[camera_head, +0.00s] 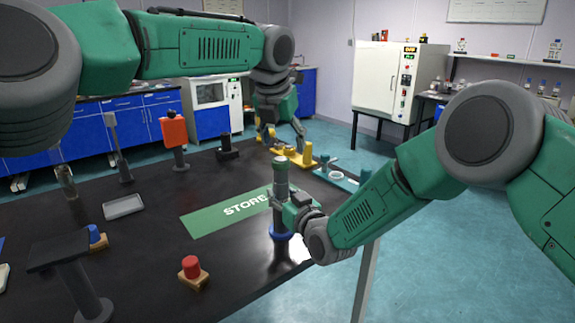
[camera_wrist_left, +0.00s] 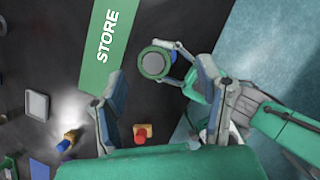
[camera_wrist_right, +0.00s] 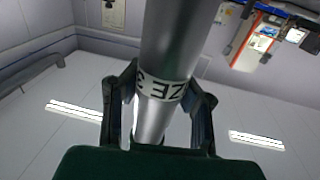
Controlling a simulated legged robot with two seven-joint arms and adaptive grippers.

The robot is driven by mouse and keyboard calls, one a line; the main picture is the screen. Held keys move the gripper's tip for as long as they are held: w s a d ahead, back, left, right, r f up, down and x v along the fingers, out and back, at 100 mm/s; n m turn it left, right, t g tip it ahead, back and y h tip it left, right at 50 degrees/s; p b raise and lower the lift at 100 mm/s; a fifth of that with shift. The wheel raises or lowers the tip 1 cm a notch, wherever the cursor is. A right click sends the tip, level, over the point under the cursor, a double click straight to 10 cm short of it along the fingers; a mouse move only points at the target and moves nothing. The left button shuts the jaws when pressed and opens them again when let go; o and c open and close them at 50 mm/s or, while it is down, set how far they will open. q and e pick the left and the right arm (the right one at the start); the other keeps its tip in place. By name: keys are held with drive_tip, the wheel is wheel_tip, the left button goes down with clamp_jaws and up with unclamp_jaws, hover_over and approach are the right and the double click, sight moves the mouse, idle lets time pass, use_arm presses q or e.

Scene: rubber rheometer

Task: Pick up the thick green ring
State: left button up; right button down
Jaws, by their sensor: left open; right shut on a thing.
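A thick green ring (camera_wrist_left: 154,65) sits on top of an upright grey cylinder, seen from above in the left wrist view. In the head view the ring (camera_head: 280,163) shows at the cylinder's top. My right gripper (camera_head: 290,207) is shut on the grey cylinder (camera_head: 281,186), below the ring. In the right wrist view the cylinder (camera_wrist_right: 178,45) carries a white band with partly visible lettering. My left gripper (camera_head: 283,130) is open and empty above the ring. In the left wrist view its two fingers (camera_wrist_left: 152,82) are on either side of the cylinder's line; the height gap is unclear.
The black table (camera_head: 130,240) carries a green STORE mat (camera_head: 215,215), a yellow stand (camera_head: 293,160), a teal stand (camera_head: 335,176), a red piece (camera_head: 191,267) on a wooden block and a grey tray (camera_head: 123,207).

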sight(283, 160)
use_arm(q)
drive_tip(key=shift+a+f, duration=0.25)
drive_tip(key=x, duration=0.4)
drive_tip(key=shift+s+a+f, duration=0.1)
drive_tip(key=shift+a+f, duration=0.15)
drive_tip(key=shift+f, duration=0.05)
drive_tip(key=shift+d+f, duration=0.2)
drive_tip(key=shift+d, duration=0.3)
drive_tip(key=c, duration=0.6)
drive_tip(key=shift+c, duration=1.1)
drive_tip(key=shift+a, duration=0.2)
